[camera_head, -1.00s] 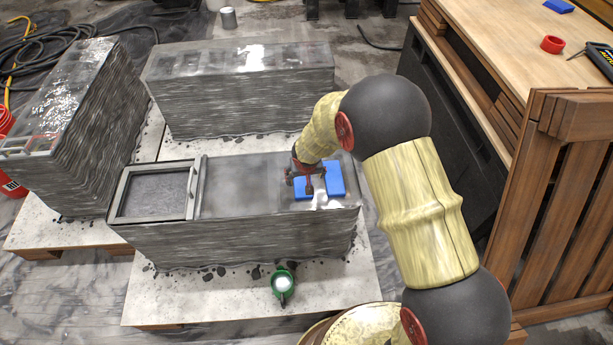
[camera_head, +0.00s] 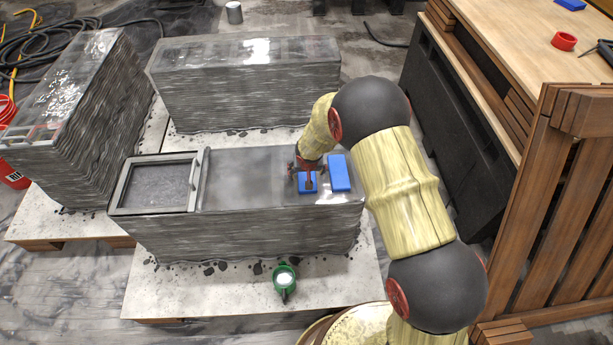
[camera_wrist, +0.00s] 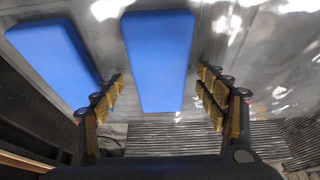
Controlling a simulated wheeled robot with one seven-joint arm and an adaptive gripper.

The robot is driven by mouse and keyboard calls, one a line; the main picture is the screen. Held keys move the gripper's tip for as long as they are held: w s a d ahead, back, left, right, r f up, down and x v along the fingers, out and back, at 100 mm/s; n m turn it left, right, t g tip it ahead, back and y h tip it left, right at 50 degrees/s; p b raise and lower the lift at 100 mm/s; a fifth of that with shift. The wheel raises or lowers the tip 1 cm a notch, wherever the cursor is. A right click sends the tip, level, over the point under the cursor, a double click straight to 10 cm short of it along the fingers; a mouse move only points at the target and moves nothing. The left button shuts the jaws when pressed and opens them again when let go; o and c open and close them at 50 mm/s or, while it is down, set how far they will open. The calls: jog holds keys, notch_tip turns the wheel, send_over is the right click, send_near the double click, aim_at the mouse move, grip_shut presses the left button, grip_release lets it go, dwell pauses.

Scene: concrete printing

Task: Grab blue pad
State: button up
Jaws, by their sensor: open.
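Two blue pads lie side by side on the right end of the grey printed block's top. My gripper (camera_head: 307,178) points down over the left blue pad (camera_head: 307,186) in the head view and partly hides it. The right blue pad (camera_head: 339,173) lies clear of the fingers. In the wrist view, my open gripper (camera_wrist: 162,86) has one finger on each side of one blue pad (camera_wrist: 158,62), with gaps on both sides. The other blue pad (camera_wrist: 55,62) lies to the left, outside the left finger. I cannot tell how high the fingertips are above the surface.
The block top (camera_head: 250,175) is bare left of the pads, with a framed recess (camera_head: 157,188) at its left end. Other layered blocks (camera_head: 245,85) stand behind. A wooden bench (camera_head: 520,50) stands at right.

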jog(key=c, duration=0.3)
jog(key=c, duration=1)
jog(key=shift+r, duration=0.1)
